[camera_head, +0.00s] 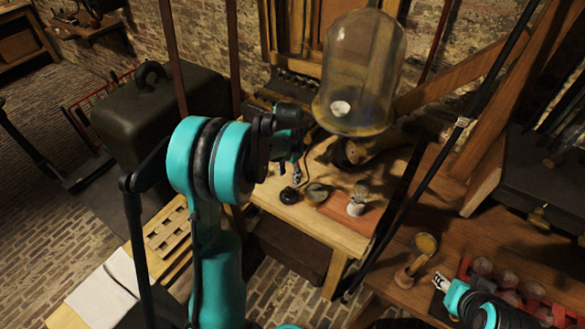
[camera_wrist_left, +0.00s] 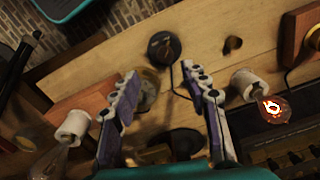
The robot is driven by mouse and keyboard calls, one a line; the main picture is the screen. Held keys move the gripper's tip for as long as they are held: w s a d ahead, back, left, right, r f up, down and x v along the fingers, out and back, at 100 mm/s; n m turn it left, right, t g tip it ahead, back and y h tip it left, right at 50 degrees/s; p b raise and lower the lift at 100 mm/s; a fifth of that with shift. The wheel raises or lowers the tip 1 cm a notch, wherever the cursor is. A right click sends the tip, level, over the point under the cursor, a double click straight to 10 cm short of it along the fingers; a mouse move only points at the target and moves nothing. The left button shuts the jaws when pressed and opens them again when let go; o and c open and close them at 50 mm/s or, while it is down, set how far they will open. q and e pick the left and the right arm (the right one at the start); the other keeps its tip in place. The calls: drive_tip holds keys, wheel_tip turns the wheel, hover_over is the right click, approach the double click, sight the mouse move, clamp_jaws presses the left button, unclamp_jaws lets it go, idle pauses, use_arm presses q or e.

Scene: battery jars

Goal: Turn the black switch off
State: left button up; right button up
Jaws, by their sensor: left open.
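The black switch (camera_head: 290,196) is a small round black piece on the light wooden table. It also shows in the left wrist view (camera_wrist_left: 164,47), with a dark wire at its lower right. Its on or off position cannot be told. My left gripper (camera_head: 297,172) is just above and behind the switch in the head view. In the left wrist view its two fingers (camera_wrist_left: 161,76) are apart with nothing held, and the switch lies beyond the tips. My right gripper (camera_head: 440,282) shows only partly at the lower right; its jaw state is unclear.
A lit bulb (camera_wrist_left: 271,108) and an unlit bulb (camera_wrist_left: 48,162) flank the fingers. A brass disc (camera_head: 317,193) and white socket (camera_head: 356,207) sit right of the switch. A large glass jar (camera_head: 362,65) rises behind. A red rack (camera_head: 535,293) is near my right gripper.

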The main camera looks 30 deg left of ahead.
sight(288, 189)
use_arm(q)
drive_tip(key=shift+w+a+f, duration=0.25)
drive_tip(key=shift+w+a, duration=0.1)
drive_tip(key=shift+w, duration=0.05)
drive_tip(key=shift+w+a+f, duration=0.1)
drive_tip(key=shift+f, duration=0.2)
wheel_tip(288, 189, down, 7)
drive_tip(key=shift+f+b, duration=0.15)
drive_tip(key=shift+b, duration=0.95)
use_arm(e)
drive_tip(key=shift+w+f, duration=0.2)
drive_tip(key=shift+f, duration=0.65)
use_arm(q)
clamp_jaws()
